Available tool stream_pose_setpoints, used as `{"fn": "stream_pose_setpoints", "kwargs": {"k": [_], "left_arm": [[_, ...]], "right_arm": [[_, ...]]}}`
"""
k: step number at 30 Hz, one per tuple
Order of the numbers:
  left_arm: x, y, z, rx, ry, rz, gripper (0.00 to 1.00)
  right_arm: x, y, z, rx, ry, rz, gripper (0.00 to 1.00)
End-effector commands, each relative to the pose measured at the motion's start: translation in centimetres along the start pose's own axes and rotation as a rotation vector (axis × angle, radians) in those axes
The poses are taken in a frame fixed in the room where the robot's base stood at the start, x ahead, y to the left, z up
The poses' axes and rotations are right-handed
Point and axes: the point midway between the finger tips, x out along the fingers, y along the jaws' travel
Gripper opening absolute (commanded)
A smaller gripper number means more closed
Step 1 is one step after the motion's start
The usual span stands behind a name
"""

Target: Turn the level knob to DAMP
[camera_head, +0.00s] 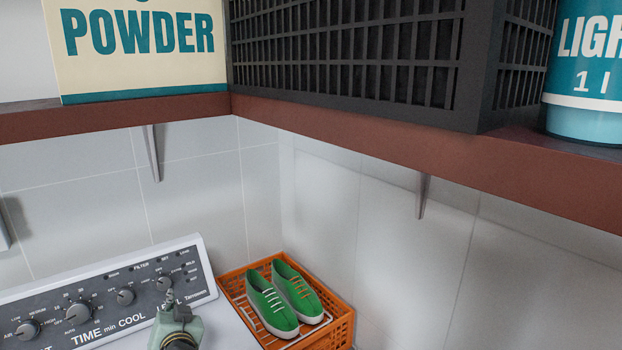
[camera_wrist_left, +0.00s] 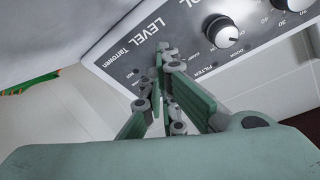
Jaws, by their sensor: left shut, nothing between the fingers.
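The dark control panel (camera_head: 100,300) has a row of round knobs and white lettering. The level knob (camera_head: 164,283) is at the right end of the row, above the partly covered "LEVEL" lettering, and its pointer is too small to read. My left gripper (camera_head: 168,297) is shut and empty, with its fingertips in front of the panel just below this knob. In the left wrist view the panel (camera_wrist_left: 135,62) appears upside down, and the shut fingertips (camera_wrist_left: 165,52) cover the area beside "LEVEL". The level knob is hidden there, and I cannot tell whether the fingers touch it. My right gripper is not in view.
A neighbouring knob (camera_wrist_left: 222,31) is close to the fingers. An orange crate (camera_head: 341,328) with green shoes (camera_head: 283,292) stands right of the panel. A brown shelf (camera_head: 400,155) overhead holds a powder box (camera_head: 140,70), a black basket (camera_head: 350,60) and a teal container (camera_head: 585,110).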

Motion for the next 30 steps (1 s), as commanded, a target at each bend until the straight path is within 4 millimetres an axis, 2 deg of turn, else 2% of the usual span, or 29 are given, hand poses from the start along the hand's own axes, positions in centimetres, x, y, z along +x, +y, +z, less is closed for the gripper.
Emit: {"fn": "stream_pose_setpoints", "kwargs": {"k": [14, 23, 30], "left_arm": [[-0.4, 0.0, -0.1, 0.019, -0.003, 0.016, 0.00], [-0.4, 0.2, 0.1, 0.219, 0.043, 0.177, 0.00], [-0.8, -1.6, -0.4, 0.381, 0.158, 0.231, 0.00]], "right_arm": [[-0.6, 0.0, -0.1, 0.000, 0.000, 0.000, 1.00], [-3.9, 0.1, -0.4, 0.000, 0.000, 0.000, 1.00], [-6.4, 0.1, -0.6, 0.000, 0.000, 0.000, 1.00]]}}
